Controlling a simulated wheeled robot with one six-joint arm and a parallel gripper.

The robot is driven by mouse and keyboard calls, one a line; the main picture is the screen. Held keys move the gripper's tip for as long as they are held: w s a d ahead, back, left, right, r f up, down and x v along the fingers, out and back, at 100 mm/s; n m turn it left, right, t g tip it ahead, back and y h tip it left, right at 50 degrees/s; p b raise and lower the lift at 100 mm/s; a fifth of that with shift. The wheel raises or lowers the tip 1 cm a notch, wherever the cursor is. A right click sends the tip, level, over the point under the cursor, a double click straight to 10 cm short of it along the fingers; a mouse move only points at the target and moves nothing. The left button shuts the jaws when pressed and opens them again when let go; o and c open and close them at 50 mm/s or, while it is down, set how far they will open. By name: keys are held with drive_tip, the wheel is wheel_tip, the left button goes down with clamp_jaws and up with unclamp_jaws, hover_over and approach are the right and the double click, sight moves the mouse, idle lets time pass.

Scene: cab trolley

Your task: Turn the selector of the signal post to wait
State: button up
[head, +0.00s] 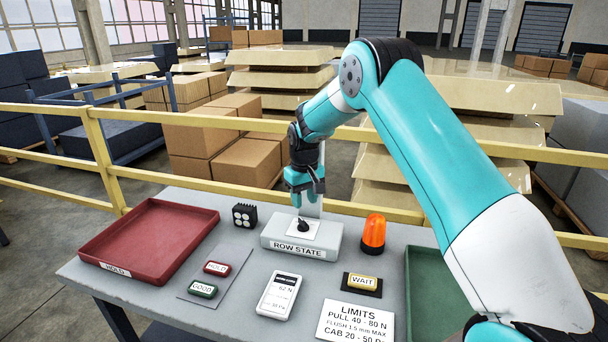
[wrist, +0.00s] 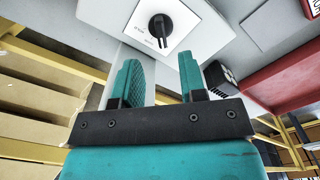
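The signal post is a pale box (head: 270,243) labelled ROW STATE, with a light upright behind its top. Its selector is a small black knob (head: 303,225) on a white plate. In the wrist view the knob (wrist: 160,27) shows near the top, beyond the fingertips. Its pointer mark faces roughly down in that picture; the small lettering around it is too small to read surely. My gripper (head: 306,188) hangs above and behind the knob, apart from it. In the wrist view my gripper (wrist: 160,70) is open, with nothing held between its fingers.
A yellow WAIT button (head: 363,281) and an orange beacon (head: 373,232) are right of the box. A black block (head: 244,215), red tray (head: 145,238), HOLD and GOOD buttons are left. A meter (head: 279,294) and LIMITS card stand in front. A green tray (head: 424,280) is at right.

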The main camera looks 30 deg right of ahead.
wheel_tip(320, 180, up, 10)
drive_tip(key=b, duration=0.1)
drive_tip(key=shift+f, duration=0.1)
idle(0.4)
drive_tip(key=s+a+r+n+y, duration=0.1)
drive_tip(key=s+a+r+n, duration=0.15)
drive_tip(key=s+a, duration=0.4)
drive_tip(key=s+a+r+n, duration=0.1)
drive_tip(key=s+a+r, duration=0.3)
drive_tip(key=s+a, duration=0.25)
drive_tip(key=s+a+n+y, duration=0.1)
drive_tip(key=s+a, duration=0.3)
drive_tip(key=s, duration=0.8)
drive_tip(key=s+a+n+y, duration=0.2)
drive_tip(key=s+a, duration=0.1)
drive_tip(key=s, duration=1)
drive_tip(key=shift+a+f, duration=0.3)
drive_tip(key=shift+a, duration=0.05)
